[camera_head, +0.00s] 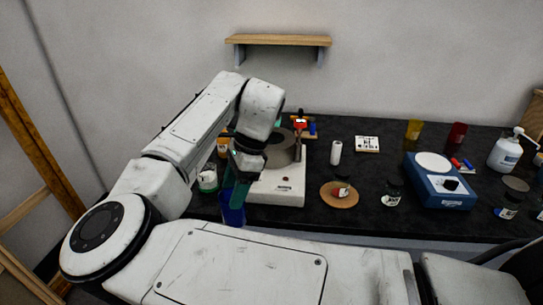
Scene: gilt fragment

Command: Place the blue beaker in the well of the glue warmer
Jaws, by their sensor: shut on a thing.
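The blue beaker (232,212) is at the front edge of the dark bench, below my gripper. My gripper (237,194) points down and is shut on the blue beaker, which looks upright. The glue warmer (277,190) is the white-based device just right of and behind the beaker. It has a grey round body (284,152) on top, partly covered by my wrist. The inside of its well does not show clearly.
A jar with green contents (207,181) stands left of the gripper. Right of the warmer are a white cylinder (336,152), a round cork mat (330,201), a small dark jar (391,194) and a blue scale-like device (440,190). A wooden shelf (278,40) is on the wall.

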